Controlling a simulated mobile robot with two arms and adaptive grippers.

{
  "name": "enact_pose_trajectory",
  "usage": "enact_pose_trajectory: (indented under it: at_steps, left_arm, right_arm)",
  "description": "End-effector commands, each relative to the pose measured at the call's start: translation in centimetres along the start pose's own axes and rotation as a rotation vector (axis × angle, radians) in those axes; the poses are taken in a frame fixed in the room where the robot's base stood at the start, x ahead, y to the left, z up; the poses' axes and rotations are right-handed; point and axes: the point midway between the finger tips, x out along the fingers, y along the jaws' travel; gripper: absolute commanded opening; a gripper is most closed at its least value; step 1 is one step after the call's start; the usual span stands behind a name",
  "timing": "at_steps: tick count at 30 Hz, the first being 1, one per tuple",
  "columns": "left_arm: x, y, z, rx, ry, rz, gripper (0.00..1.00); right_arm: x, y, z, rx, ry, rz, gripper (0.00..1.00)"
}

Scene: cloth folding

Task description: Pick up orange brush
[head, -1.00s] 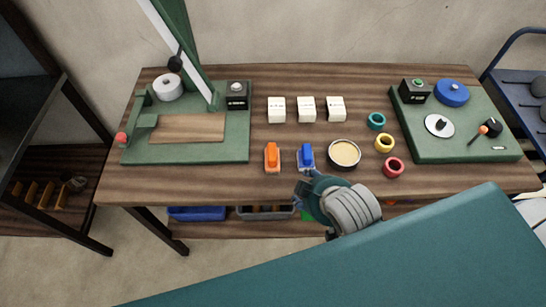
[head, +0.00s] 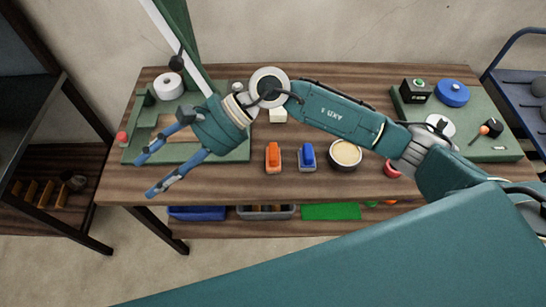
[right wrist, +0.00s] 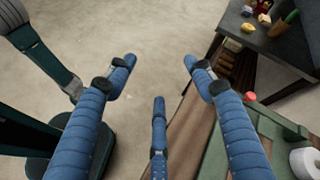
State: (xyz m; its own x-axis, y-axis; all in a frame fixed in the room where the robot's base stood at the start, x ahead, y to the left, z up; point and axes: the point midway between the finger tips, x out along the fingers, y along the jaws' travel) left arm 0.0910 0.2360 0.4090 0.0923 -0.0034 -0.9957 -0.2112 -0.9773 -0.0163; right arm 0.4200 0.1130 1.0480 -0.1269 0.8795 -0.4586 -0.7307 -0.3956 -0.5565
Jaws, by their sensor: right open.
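The orange brush (head: 273,157) lies on the wooden table (head: 235,185) near its front, left of a similar blue brush (head: 307,157). My right gripper (head: 148,176) is open and empty in the head view. Its fingers point left, above the table's front left part, well left of the orange brush. Its spread fingers also show in the right wrist view (right wrist: 160,65), with bare floor between them; the orange brush is not in that view. My left gripper is not in view.
A green fixture (head: 240,150) with a white roll (head: 168,86) stands at left, partly behind my arm. A tin (head: 345,155) sits right of the brushes. My right arm crosses above the table and hides most white blocks and rings. A green board (head: 485,145) is at right.

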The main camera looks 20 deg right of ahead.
Motion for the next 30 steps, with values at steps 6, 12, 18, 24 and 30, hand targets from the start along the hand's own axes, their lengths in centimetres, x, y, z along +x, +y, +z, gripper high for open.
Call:
enact_pose_trajectory:
  at_steps: [6,12,18,24,30]
  left_arm:
    - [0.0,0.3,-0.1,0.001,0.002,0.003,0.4]
    - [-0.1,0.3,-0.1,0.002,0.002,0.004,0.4]
    - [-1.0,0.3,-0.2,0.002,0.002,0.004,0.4]
    - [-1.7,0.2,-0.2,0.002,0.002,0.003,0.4]
    - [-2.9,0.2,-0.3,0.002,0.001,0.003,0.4]
  right_arm:
    - [-11.2,6.4,-14.5,-0.362,0.486,0.57,0.53]
    - [-19.6,7.9,-18.6,-0.419,0.658,0.838,0.53]
    - [-19.8,9.6,-20.5,-0.419,0.675,0.882,0.53]
    - [-18.5,10.9,-22.4,-0.422,0.676,0.877,0.53]
    - [-17.9,11.8,-23.4,-0.418,0.674,0.877,0.53]
